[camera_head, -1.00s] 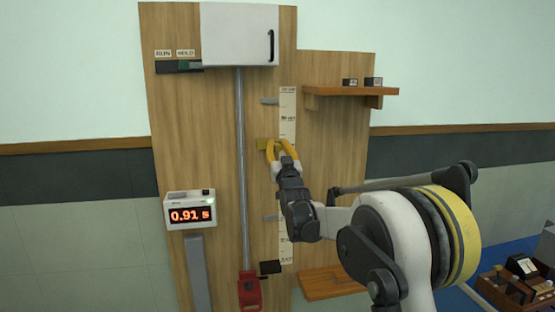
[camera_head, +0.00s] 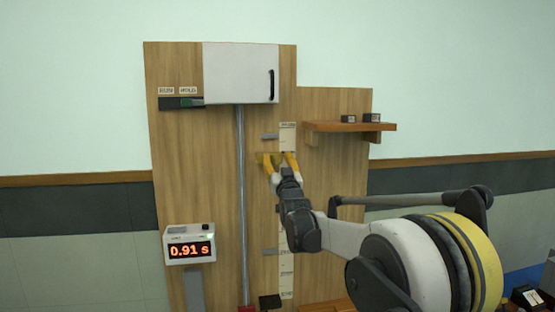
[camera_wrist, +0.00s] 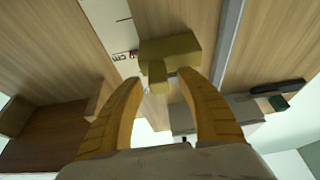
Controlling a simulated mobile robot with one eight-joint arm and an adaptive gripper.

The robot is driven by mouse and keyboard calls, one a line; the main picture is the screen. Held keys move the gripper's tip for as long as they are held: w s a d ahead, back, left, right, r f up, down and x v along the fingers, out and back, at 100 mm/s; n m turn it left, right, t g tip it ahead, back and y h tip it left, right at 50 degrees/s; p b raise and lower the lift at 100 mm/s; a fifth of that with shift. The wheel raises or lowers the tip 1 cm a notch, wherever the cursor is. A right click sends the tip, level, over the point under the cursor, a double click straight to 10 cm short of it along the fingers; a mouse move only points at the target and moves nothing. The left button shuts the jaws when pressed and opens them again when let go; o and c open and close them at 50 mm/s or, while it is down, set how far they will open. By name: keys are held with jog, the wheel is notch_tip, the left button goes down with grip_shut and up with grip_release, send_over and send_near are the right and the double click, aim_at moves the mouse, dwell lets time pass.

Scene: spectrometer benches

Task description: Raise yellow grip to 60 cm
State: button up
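The yellow grip (camera_head: 277,159) is an olive-yellow block beside the steel rod (camera_head: 240,195), next to the pale scale strip (camera_head: 287,138). It sits a little below the upper grey marker (camera_head: 270,136). In the wrist view the grip (camera_wrist: 172,50) shows a small tab between my fingertips. My gripper (camera_wrist: 160,78) is open, with its orange fingers apart and a gap on each side of the tab. My gripper also shows in the head view (camera_head: 279,157), its fingers spread. The scale's figures are too small to read.
A white cabinet (camera_head: 240,73) is above the rod. A wooden shelf (camera_head: 350,127) with two small dark boxes is to the right. A timer (camera_head: 190,244) reads 0.91 s at lower left. A dark slider switch (camera_head: 182,103) is at upper left. A lower grey marker (camera_head: 270,252) borders the scale.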

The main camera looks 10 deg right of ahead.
jog(key=shift+s, duration=0.1)
jog(key=v, duration=1.2)
jog(key=shift+f, duration=0.1)
jog(key=s+f+g+b, duration=0.7)
jog(key=s+f+b, duration=0.4)
jog(key=s+f, duration=1)
jog(key=s+f+g+b, duration=0.8)
jog(key=s+f+b, duration=0.4)
jog(key=s+f, duration=0.9)
notch_tip(320, 180, down, 6)
jog(key=shift+s+r, duration=0.1)
jog(key=shift+s, duration=0.2)
